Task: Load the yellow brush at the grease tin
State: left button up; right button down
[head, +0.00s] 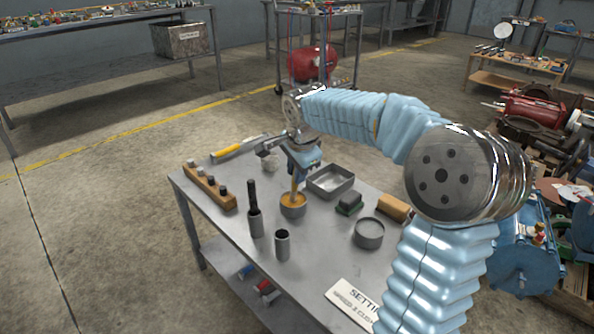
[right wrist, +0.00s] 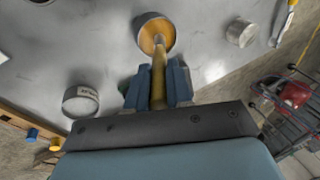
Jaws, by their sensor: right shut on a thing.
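My right gripper (head: 300,172) is shut on the yellow brush (head: 295,186), which points down steeply. The brush's lower end is inside a small round tin with orange-yellow contents (head: 293,211), near the middle of the grey table. In the right wrist view, the gripper (right wrist: 158,90) has the brush (right wrist: 158,70) between its two blue fingers, and the brush end reaches into the tin (right wrist: 168,24). The bristles are hidden in the tin, so I cannot tell how deep they sit. My left gripper is not in view.
The metal table (head: 220,240) also holds a wooden peg block (head: 208,186), a cup with a dark-handled tool (head: 255,224), an empty cup (head: 282,246), a rectangular tray (head: 331,187), a green-topped block (head: 349,203), a tan block (head: 394,208), another round tin (head: 369,236) and a sign (head: 352,300).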

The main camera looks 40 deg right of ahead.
notch_tip(320, 180, up, 7)
jog(key=p, duration=0.5)
jog(key=shift+p, duration=0.3)
dwell(0.7)
